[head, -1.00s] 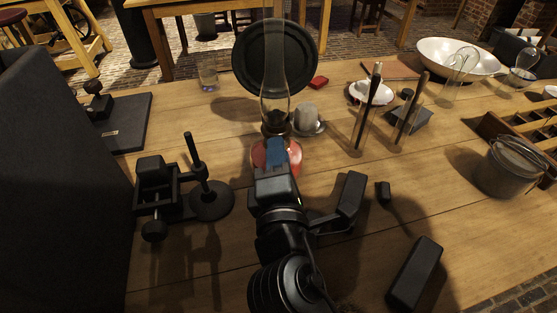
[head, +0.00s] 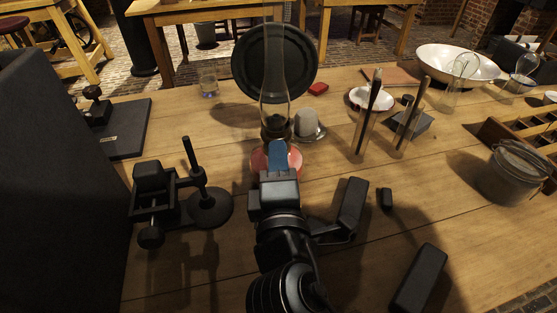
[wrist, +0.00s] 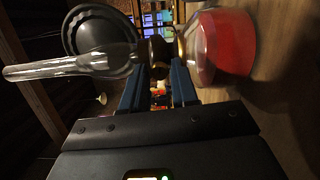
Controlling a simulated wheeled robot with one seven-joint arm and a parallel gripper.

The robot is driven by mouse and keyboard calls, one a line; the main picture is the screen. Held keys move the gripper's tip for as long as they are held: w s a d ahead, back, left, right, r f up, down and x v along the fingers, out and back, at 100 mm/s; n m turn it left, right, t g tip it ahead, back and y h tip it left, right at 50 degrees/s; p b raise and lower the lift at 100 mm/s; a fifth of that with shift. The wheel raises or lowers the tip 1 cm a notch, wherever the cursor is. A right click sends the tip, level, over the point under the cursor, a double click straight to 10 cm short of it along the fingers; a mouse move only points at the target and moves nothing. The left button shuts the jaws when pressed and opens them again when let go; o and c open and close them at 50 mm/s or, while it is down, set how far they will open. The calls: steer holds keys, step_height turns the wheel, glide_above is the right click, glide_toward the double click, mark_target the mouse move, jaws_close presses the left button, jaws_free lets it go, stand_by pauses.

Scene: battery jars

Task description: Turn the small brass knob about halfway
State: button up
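An oil lamp stands on the table in the head view, with a clear glass chimney (head: 273,75), a dark burner (head: 274,128) and a red base (head: 259,160). In the wrist view the lamp lies sideways: chimney (wrist: 75,65) at left, burner (wrist: 158,52) in the middle, red base (wrist: 230,42) at right. My gripper (head: 279,148) is in front of the lamp at burner and base height. In the wrist view its two blue fingers (wrist: 157,80) are apart, with a gap between them by the burner. I cannot make out the small brass knob clearly.
A round black disc (head: 300,62) stands behind the lamp, and a grey cup (head: 305,122) is right of it. A black clamp stand (head: 208,205) is at left. Glass jars with rods (head: 362,130) and a metal pot (head: 512,175) are at right.

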steer(key=o, duration=0.3)
steer(key=s, duration=0.8)
steer(key=shift+d, duration=0.25)
steer(key=shift+w, duration=0.1)
